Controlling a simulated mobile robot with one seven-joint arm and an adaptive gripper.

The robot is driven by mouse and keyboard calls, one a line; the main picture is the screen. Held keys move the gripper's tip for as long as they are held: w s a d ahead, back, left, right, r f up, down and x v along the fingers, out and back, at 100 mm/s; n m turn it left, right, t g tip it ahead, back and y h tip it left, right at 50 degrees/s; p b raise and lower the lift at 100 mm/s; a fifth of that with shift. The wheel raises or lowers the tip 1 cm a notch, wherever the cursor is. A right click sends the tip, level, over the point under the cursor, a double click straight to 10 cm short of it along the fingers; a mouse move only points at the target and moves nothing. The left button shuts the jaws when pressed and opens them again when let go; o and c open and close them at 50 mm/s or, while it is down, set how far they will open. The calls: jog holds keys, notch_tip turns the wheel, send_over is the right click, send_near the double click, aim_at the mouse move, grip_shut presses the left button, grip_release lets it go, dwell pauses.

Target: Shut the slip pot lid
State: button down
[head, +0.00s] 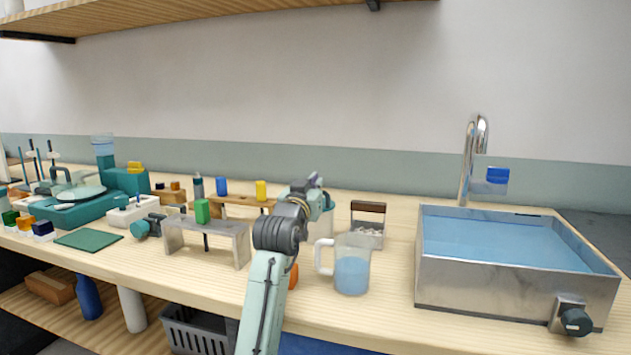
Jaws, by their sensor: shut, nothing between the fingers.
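My gripper (315,182) is at the middle of the bench, at the far end of my arm. Its fingers look small and dark, and it is shut and empty. A pale pot (328,222), which looks like the slip pot, stands just behind and to the right of my wrist. My arm hides much of it. The gripper is at or just above the pot's top, and I cannot tell whether they touch. I cannot make out the lid or how far open it is.
A glass jug (352,275) of blue liquid stands right of my arm, with a small caddy (368,228) behind it. A metal water basin (480,284) fills the right.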

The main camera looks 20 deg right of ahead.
jog(key=shift+s+a+f, duration=0.1)
jog(key=shift+s+f, duration=0.1)
jog(key=shift+f, duration=0.2)
